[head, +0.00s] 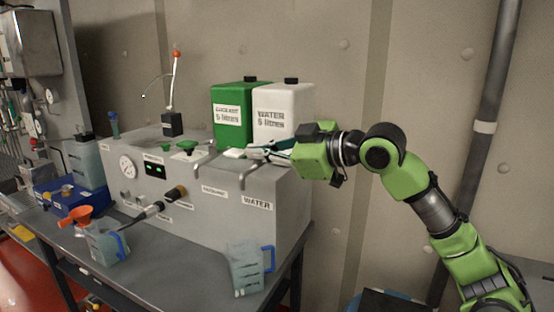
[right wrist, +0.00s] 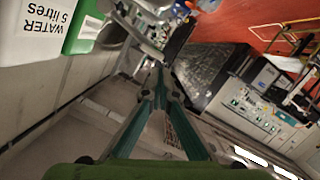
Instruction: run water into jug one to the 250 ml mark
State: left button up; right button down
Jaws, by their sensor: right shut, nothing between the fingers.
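A clear jug with a blue handle (head: 247,268) stands upright on the bench below the spout marked WATER (head: 250,176). A second blue-handled jug (head: 106,246) stands further left on the bench. I cannot read which is jug one, nor make out a water level or a 250 ml mark. My right gripper (head: 251,151) is over the top of the grey dispenser, just above the water spout, beside a white piece (head: 233,153). Its fingers (right wrist: 160,68) are closed together and empty in the right wrist view. I cannot tell if they touch the white piece. My left gripper is not in view.
The grey dispenser (head: 280,213) carries a green coolant canister (head: 232,136) and a white water canister (head: 291,118), close to my right gripper. An orange funnel (head: 78,214) is near the left jug. A black nozzle (head: 154,209) projects from the dispenser front. Bench between the jugs is clear.

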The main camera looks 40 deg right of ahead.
jog(key=b+v, duration=0.1)
jog(key=v, duration=0.4)
jog(key=shift+r, duration=0.1)
jog(key=shift+a, duration=0.1)
dwell(0.3)
